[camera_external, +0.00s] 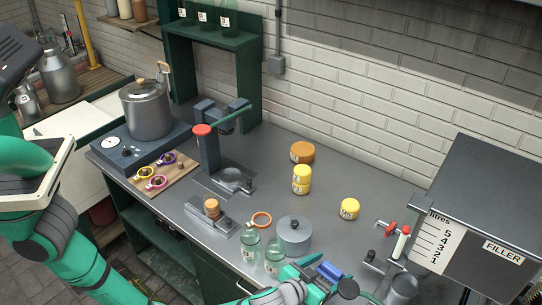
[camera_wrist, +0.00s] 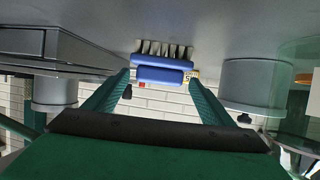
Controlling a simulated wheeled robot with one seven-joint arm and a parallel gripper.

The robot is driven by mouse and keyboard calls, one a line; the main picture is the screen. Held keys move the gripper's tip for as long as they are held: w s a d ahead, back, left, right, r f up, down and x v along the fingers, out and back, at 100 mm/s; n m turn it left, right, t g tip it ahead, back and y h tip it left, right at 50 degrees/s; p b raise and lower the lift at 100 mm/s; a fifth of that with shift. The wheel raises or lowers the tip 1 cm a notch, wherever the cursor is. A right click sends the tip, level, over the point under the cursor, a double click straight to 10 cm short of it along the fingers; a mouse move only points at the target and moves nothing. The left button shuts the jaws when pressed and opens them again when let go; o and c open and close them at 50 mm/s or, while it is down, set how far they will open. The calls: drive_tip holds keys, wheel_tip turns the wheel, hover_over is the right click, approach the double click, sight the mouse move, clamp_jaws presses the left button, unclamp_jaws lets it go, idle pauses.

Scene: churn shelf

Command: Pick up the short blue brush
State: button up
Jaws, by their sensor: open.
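The short blue brush (camera_external: 329,271) is on the grey counter near its front edge, partly hidden by my gripper in the external view. In the wrist view the blue brush (camera_wrist: 162,62) appears straight ahead, its pale bristles toward the top of the picture. My gripper (camera_wrist: 160,79) is open, with one green finger on each side of the brush's blue body. The fingertips appear close to its two ends; I cannot tell whether they touch it. Nothing is held.
A grey lidded pot (camera_external: 294,238) and clear bottles (camera_external: 250,245) stand left of the brush. The filler box (camera_external: 480,215) with its red-handled tap (camera_external: 389,229) and a metal cup (camera_external: 402,288) are to the right.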

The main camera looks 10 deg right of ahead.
drive_tip(key=shift+x, duration=2.7)
drive_tip(key=shift+s+f, duration=0.1)
drive_tip(key=shift+f, duration=0.1)
drive_tip(key=c, duration=0.8)
